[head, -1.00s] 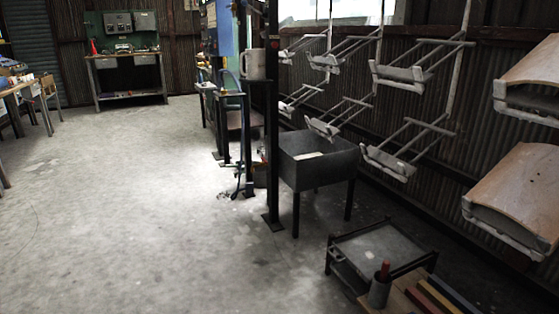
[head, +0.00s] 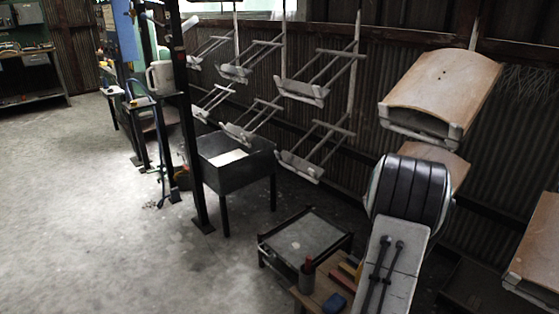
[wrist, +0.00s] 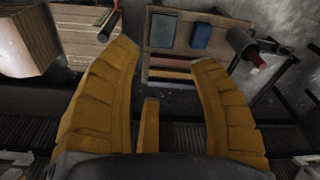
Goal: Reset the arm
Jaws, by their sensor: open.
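My arm (head: 392,255) shows at the lower right of the head view, with a dark ribbed joint (head: 410,192) above a pale link. My gripper (wrist: 163,55) is in the wrist view with its two yellow fingers spread wide apart. Nothing is held between them. Beyond the fingertips is a wooden bench top (wrist: 182,35) with a grey block (wrist: 163,31), a blue block (wrist: 201,36) and coloured bars. The gripper cannot be made out in the head view.
Hangers (head: 302,92) hang along the corrugated wall, some bare, some with curved wooden panels (head: 440,88). A black bin (head: 236,170) on legs, a low black-framed table (head: 305,237) and a dark post (head: 190,130) stand nearby. The floor (head: 90,220) at left is clear.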

